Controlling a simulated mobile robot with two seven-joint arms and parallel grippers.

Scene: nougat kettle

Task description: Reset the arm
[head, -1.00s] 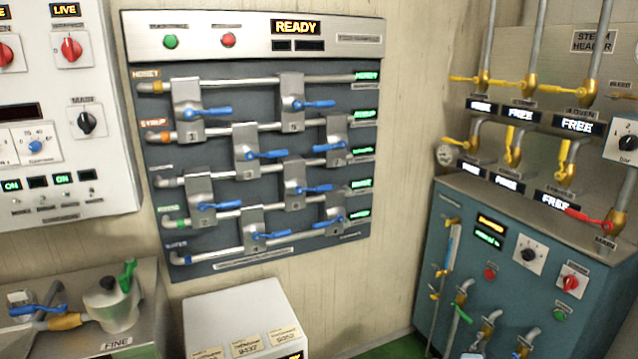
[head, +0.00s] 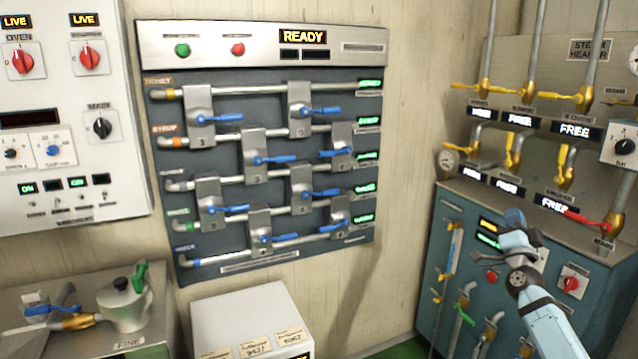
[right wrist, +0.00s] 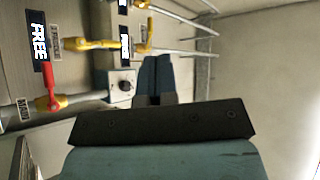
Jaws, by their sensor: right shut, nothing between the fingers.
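My right gripper (head: 515,222) is in the lower right of the head view, in front of the teal steam cabinet (head: 457,224). It is at the end of my pale blue arm and points up. In the right wrist view the two dark blue fingers (right wrist: 155,75) lie side by side, closed together with nothing between them. The gripper appears apart from the red lever (head: 570,210) on the steam header, which also shows in the right wrist view (right wrist: 50,92). My left gripper is in no view.
A valve panel (head: 225,100) with blue levers and a READY display hangs on the wall. Yellow-handled steam valves (head: 527,93) line the right wall. A kettle (head: 122,305) stands on the metal counter at lower left. A white box (head: 240,310) stands below the panel.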

